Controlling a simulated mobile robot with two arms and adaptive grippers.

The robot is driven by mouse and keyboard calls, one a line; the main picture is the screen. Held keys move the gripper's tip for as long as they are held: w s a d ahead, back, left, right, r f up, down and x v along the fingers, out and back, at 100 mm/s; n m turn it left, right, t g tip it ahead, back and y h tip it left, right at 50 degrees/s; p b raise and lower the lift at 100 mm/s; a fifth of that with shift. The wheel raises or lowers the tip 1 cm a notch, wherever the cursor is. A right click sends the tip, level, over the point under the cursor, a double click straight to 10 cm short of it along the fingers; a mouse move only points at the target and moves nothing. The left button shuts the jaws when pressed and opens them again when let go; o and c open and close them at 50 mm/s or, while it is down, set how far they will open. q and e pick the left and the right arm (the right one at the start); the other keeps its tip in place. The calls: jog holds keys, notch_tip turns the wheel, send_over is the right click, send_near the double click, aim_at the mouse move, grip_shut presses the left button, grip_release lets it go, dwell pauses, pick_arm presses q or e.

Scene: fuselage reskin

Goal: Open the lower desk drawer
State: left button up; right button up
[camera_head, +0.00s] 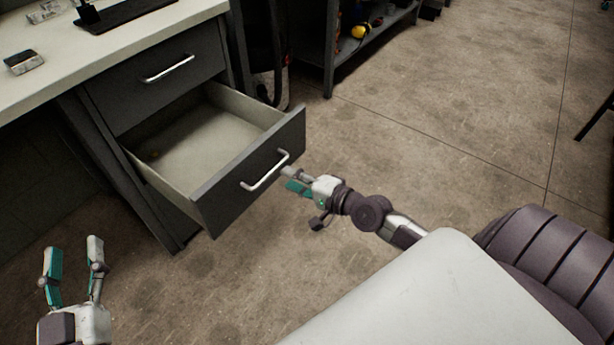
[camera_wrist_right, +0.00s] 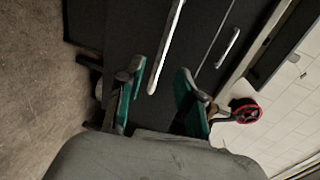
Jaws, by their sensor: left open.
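The lower desk drawer (camera_head: 235,150) is pulled well out of the desk, and its pale interior shows. Its silver bar handle (camera_head: 265,170) is on the dark front panel. My right gripper (camera_head: 290,181) is just in front of the panel, near the right end of the handle. In the right wrist view the gripper (camera_wrist_right: 158,88) is open, and the near end of the handle (camera_wrist_right: 166,45) lies between its spread fingers, with no clear contact. My left gripper (camera_head: 73,255) is open and empty at the lower left, well away from the drawer.
The upper drawer (camera_head: 155,75) is shut above the open one. The pale desktop (camera_head: 120,48) holds a dark stand base and small items. A dark shelf unit (camera_head: 328,75) stands behind, right of the desk. The concrete floor (camera_head: 440,110) to the right is mostly clear.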

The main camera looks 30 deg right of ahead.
jog(key=v, duration=0.5)
dwell(0.4)
